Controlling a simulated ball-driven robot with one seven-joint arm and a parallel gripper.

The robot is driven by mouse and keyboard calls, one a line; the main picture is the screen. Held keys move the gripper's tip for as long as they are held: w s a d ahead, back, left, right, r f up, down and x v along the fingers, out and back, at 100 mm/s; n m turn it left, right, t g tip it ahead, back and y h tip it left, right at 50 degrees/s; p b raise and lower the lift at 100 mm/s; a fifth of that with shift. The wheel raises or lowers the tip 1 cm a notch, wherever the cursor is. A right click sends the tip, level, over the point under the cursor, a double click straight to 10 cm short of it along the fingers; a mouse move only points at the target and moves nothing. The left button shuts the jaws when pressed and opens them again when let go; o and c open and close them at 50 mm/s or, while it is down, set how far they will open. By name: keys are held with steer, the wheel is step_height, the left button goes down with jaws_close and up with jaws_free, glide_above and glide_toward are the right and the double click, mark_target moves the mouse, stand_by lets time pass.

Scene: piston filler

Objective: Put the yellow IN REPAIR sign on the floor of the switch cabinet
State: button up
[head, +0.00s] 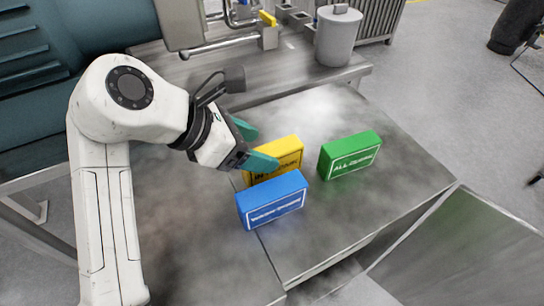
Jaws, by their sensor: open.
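The yellow IN REPAIR sign (287,152) is a block standing on the metal tabletop (335,225), behind the blue sign and left of the green one. Its lettering is partly covered by my finger and the blue sign. My gripper (254,147) is open, with its teal fingers at the left end of the yellow sign. One finger overlaps the sign's front in the picture; I cannot tell whether it touches. The switch cabinet cannot be made out for certain.
A blue sign (272,203) stands close in front of the yellow one. A green sign (350,154) stands to the right. A pale cylindrical container (338,38) and pipework are at the back. A grey metal panel (455,262) is at lower right. Haze drifts over the table.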

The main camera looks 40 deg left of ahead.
mark_target(270, 150)
steer(key=shift+p+x, duration=0.5)
steer(key=shift+x, duration=1.7)
steer(key=shift+w+d+r, duration=0.1)
steer(key=shift+d, duration=0.1)
steer(key=c, duration=1.2)
steer(key=shift+o, duration=0.2)
steer(key=shift+r+p, duration=0.2)
steer(key=shift+p, duration=0.1)
